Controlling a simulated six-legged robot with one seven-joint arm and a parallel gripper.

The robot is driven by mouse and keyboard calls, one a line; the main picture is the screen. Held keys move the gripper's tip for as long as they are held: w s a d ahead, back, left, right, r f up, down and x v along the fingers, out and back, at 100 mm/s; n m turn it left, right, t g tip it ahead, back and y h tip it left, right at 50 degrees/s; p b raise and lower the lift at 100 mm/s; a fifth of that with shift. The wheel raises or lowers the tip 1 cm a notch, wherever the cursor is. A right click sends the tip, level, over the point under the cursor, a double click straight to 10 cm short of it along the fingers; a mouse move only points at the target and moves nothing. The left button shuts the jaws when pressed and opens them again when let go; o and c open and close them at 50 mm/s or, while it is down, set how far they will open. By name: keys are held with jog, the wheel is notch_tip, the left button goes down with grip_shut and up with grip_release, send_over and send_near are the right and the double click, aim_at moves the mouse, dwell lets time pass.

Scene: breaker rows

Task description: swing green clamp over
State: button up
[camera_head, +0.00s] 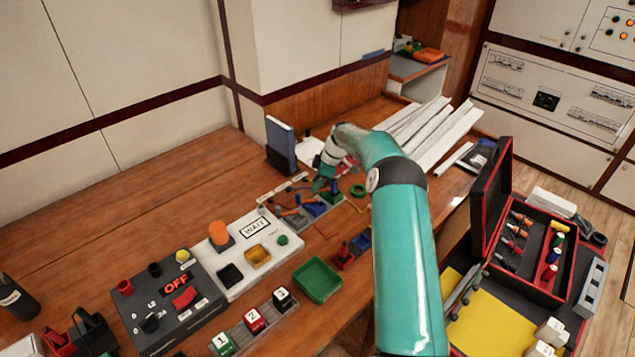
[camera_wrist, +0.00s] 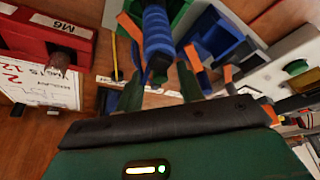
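My gripper (camera_wrist: 160,88) points down at the bench among small bins and tools. Its two green fingers stand apart in the wrist view, with bench showing between them. A blue ribbed handle (camera_wrist: 157,40) with a dark end lies between and beyond the fingers; I cannot tell whether they touch it. In the head view my gripper (camera_head: 325,182) is small, beside the bins. I cannot single out a green clamp with certainty; a green part (camera_wrist: 178,10) shows behind the blue handle, partly hidden.
Blue bins (camera_wrist: 218,38) with orange-tipped items stand to the right in the wrist view. A red box (camera_wrist: 60,38) is at left. In the head view, a green tray (camera_head: 317,281), a white WAIT panel (camera_head: 238,283) and an open red-edged case (camera_head: 500,200) stand nearby.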

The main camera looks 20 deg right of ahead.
jog(key=shift+c, duration=0.3)
grip_shut()
jog(key=m, duration=0.1)
jog(key=m+t, duration=0.1)
jog(key=shift+w+m, duration=0.4)
jog(key=m, duration=0.1)
jog(key=m+h, duration=0.1)
jog(key=m, duration=0.1)
jog(key=w+m+h, duration=0.1)
jog(key=shift+d+t, duration=0.35)
jog(key=shift+t, duration=0.05)
jog(key=m, duration=0.2)
jog(key=m+h, duration=0.1)
jog(key=shift+w+d+r+t, duration=0.1)
jog(key=shift+w+d+t, duration=0.2)
jog(key=shift+w+d, duration=0.05)
jog(key=shift+w+d+m+h, duration=0.1)
jog(key=shift+d+m+h, duration=0.2)
jog(key=shift+m, duration=0.8)
